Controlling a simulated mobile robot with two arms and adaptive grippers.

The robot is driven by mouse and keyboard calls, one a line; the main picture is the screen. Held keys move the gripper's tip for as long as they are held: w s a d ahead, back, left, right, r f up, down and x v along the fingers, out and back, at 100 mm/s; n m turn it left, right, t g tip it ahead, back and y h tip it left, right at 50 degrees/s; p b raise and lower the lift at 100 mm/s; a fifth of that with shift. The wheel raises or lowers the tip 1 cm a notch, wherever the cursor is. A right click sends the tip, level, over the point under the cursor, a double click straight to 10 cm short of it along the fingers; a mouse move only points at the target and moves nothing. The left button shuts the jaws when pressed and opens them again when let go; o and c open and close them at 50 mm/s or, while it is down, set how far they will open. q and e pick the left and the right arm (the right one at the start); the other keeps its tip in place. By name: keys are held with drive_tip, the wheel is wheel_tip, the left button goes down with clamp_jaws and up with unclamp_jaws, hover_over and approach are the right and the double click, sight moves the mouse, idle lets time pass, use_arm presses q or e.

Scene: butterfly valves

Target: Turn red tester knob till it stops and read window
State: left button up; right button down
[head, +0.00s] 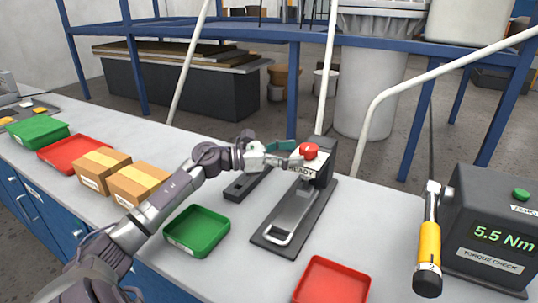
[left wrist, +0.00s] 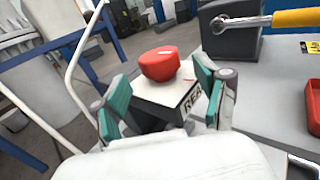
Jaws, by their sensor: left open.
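The red tester knob (head: 309,151) sits on top of the tester (head: 282,220), a dark stand with a metal lever and base plate. A label window (head: 301,168) below the knob reads "READY". In the left wrist view the knob (left wrist: 160,64) is between and just beyond the fingertips, with the label (left wrist: 190,99) partly hidden by a finger. My left gripper (head: 285,155) is open at the left side of the knob; its teal fingers (left wrist: 161,92) stand apart on either side of the tester head. I cannot tell any contact. My right gripper is not in view.
A torque-check box (head: 490,235) showing 5.5 Nm stands at right, with a yellow-handled wrench (head: 429,245) by it. A green tray (head: 197,231) and red tray (head: 332,281) flank the tester. Cardboard boxes (head: 138,184) lie left. White pipes rise behind the bench.

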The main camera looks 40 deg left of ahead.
use_arm(q)
drive_tip(key=v, duration=0.8)
